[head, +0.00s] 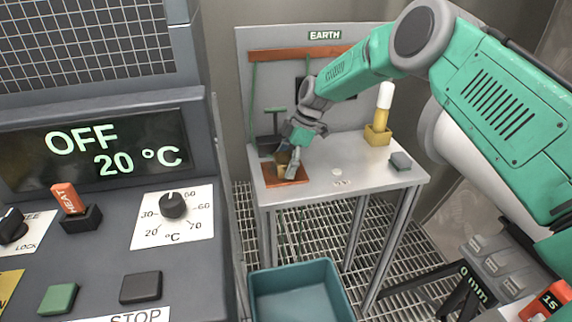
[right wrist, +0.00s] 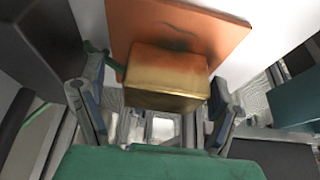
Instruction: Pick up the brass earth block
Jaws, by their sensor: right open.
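The brass earth block (right wrist: 167,82) is a gold-coloured box in the right wrist view, with an orange tint on its upper face. It sits on a copper-coloured plate (right wrist: 215,38), which also shows on the bench in the head view (head: 271,183). My right gripper (right wrist: 158,98) is open, with one finger on each side of the block. A gap shows at the left finger; the right finger is very close, and I cannot tell if it touches. In the head view my right gripper (head: 289,164) reaches down over the plate and mostly hides the block. My left gripper is not in view.
The grey bench (head: 335,170) has a back panel marked EARTH. A yellow holder with a white-topped rod (head: 381,115) and a dark grey block (head: 400,161) stand at right. A teal bin (head: 300,290) is below in front. A control console (head: 110,220) fills the left.

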